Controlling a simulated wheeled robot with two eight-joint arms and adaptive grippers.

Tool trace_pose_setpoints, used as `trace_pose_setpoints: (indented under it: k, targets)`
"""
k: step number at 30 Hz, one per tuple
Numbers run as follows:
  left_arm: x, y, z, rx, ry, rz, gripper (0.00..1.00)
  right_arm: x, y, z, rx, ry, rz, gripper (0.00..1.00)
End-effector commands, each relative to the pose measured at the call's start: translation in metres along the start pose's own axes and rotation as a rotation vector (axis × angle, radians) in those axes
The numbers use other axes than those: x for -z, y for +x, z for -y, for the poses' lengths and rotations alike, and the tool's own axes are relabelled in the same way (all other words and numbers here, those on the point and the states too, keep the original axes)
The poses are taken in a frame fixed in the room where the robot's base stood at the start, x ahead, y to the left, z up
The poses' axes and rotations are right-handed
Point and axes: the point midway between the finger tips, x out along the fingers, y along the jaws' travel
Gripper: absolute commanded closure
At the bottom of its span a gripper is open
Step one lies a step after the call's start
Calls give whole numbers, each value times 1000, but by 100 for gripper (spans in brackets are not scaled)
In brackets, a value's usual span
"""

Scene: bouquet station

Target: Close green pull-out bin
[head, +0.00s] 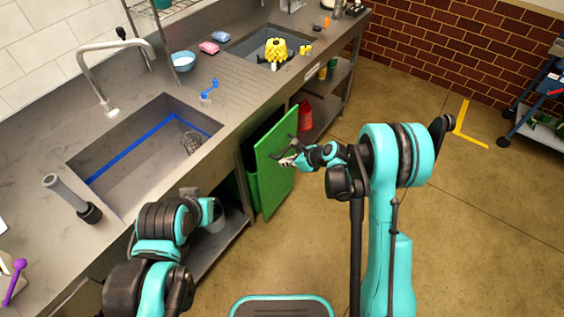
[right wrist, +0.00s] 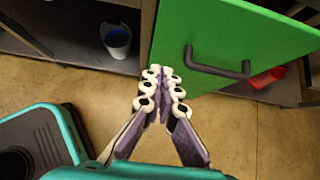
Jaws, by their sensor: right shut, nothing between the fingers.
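The green pull-out bin (head: 277,168) stands out from under the counter, its green front panel apart from the cabinet with a dark gap behind it. In the right wrist view the panel (right wrist: 235,30) fills the upper right, with a dark bar handle (right wrist: 217,66) on its face. My right gripper (head: 287,161) is in front of the panel in the head view. In the right wrist view its fingertips (right wrist: 161,78) are together and empty, left of the handle, near the panel's lower left corner. Whether they touch the panel is unclear. My left arm shows at lower left, but its gripper does not.
The counter (head: 226,110) with two sinks runs above the bin. A bucket (right wrist: 117,41) stands on the lower shelf left of it. A red container (head: 305,115) is on the shelf beyond. A blue cart (head: 540,100) stands far right. Floor in front is clear.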

Motion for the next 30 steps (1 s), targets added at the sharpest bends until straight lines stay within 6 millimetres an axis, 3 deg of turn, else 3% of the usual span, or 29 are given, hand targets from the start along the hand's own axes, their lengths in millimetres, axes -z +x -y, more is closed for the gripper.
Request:
trace_pose_setpoints:
  k: [3, 11, 18, 30]
  targets:
    - [-8, 11, 0, 0, 0, 0, 100, 3, 29, -1, -3, -2, -2, 100]
    - [-20, 27, 0, 0, 0, 0, 100, 3, 84, -1, -3, -1, -2, 100]
    - [-25, 35, 0, 0, 0, 0, 100, -22, 102, 0, -2, 0, -3, 100]
    - [-26, 36, 0, 0, 0, 0, 100, -28, 105, 0, -1, 0, -3, 100]
